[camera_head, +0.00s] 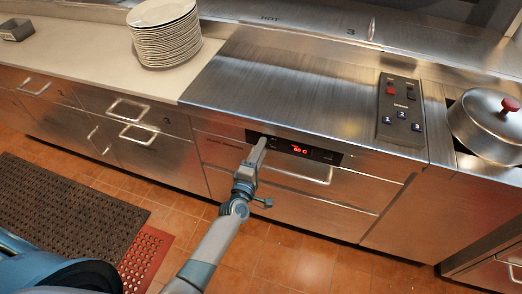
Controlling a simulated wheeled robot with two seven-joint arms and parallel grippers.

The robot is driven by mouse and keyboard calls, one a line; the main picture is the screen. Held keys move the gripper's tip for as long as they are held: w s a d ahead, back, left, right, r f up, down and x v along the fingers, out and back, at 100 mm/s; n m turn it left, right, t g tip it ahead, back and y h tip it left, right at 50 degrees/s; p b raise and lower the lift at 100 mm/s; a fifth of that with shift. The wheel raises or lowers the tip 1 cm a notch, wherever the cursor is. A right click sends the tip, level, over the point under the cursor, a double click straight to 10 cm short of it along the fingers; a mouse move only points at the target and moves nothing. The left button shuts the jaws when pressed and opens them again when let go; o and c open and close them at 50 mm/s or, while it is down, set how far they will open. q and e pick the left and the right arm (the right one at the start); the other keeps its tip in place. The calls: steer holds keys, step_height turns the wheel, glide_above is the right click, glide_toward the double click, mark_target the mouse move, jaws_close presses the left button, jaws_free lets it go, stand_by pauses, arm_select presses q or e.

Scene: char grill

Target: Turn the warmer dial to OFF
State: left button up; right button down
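The warmer is a steel drawer unit (222,152) under the steel counter. Its black control panel (325,155) carries a red lit display (299,150) that seems to read about 60 C. My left gripper (259,150) reaches up to the left part of this panel, its fingertips at or very near the panel face. I cannot make out the dial; the gripper covers that part of the panel. The fingers overlap from this angle, so I cannot tell whether they are open, shut or gripping. My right gripper is not in view.
A drawer handle (300,176) sticks out just below the panel. A stack of white plates (165,40) stands on the counter. A switch box with numbered buttons (401,110) and a lidded pot (487,125) are at the right. A dark mat (60,215) lies on the tiled floor.

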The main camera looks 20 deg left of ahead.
arm_select(q)
steer(key=shift+o, duration=0.6)
steer(key=s+b, duration=0.3)
steer(key=s, duration=1.4)
steer(key=shift+s+a, duration=0.2)
steer(key=shift+a, duration=0.1)
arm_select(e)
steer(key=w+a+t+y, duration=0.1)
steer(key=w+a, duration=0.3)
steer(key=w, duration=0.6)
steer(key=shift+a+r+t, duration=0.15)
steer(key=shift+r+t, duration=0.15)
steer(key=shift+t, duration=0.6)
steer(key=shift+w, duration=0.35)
